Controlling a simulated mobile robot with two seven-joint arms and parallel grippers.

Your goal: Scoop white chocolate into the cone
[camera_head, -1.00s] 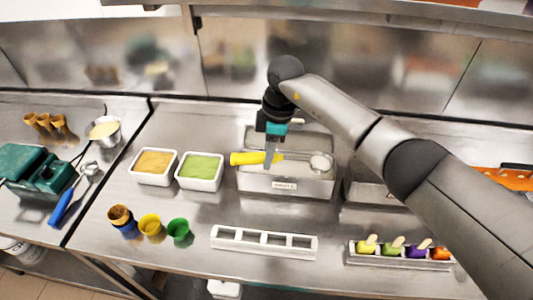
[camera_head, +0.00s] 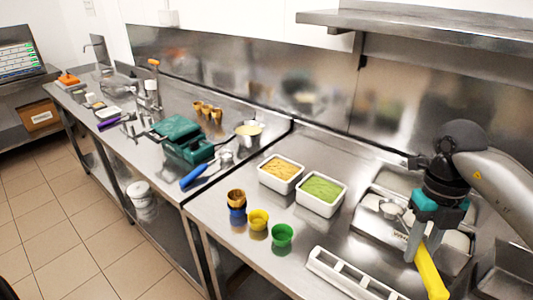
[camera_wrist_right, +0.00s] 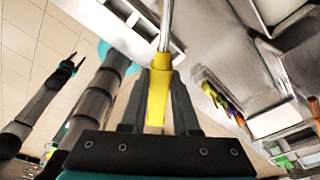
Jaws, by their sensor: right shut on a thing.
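My right gripper (camera_head: 420,245) is shut on the yellow handle of a scoop (camera_head: 431,276), above the steel container at the right. The scoop's round metal head (camera_head: 390,208) points back and left, over or near the container's rim (camera_head: 370,233); whether it holds anything is unclear. In the right wrist view the yellow handle (camera_wrist_right: 158,92) sits between the fingers, its metal shaft running up. Pale contents show partly in the container; my arm hides much of it. A waffle cone (camera_head: 236,196) stands in a blue cup (camera_head: 238,212). An arm tip, likely my left gripper (camera_wrist_right: 76,60), shows small.
Tubs of orange (camera_head: 279,168) and green (camera_head: 322,188) contents stand left of the container. A yellow cup (camera_head: 258,220), a green cup (camera_head: 282,235) and a white slotted rack (camera_head: 347,275) are along the front. A green machine (camera_head: 185,140) and more cones (camera_head: 207,110) are farther left.

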